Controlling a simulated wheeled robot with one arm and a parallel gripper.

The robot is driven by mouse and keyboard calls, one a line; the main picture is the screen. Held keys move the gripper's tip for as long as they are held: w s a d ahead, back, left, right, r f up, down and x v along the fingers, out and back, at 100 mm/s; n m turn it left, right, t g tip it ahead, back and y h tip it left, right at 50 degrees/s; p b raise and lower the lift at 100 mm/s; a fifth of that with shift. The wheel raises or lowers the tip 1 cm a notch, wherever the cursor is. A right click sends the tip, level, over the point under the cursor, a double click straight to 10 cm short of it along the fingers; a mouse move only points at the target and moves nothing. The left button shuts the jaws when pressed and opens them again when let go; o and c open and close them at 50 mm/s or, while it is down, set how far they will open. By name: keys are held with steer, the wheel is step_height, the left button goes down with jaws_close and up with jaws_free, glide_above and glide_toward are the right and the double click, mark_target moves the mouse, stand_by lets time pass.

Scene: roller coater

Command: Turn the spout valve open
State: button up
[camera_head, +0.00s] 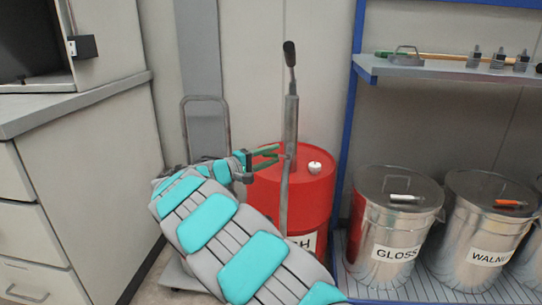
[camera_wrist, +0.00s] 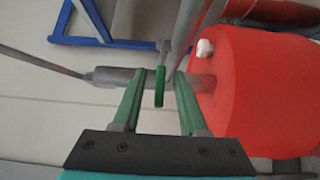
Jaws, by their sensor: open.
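The spout valve (camera_wrist: 159,90) shows in the wrist view as a slim green lever on a grey pipe fitting (camera_wrist: 107,76). My gripper (camera_wrist: 160,72) is open, its two green fingers on either side of the lever, with a visible gap to each. I cannot tell how deep the lever sits between the fingers. In the head view my gripper (camera_head: 277,154) is beside the grey pump (camera_head: 291,120) standing on the red drum (camera_head: 314,195). There my arm hides part of the drum, and I cannot make out the lever clearly.
A white cap (camera_head: 315,168) sits on the drum top. Metal bins marked GLOSS (camera_head: 396,220) and WALNUT (camera_head: 487,230) stand to the right, under a blue-framed shelf (camera_head: 425,68). A grey cabinet (camera_head: 85,170) is at the left. A wall is close behind the drum.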

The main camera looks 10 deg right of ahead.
jaws_close()
stand_by(1.4)
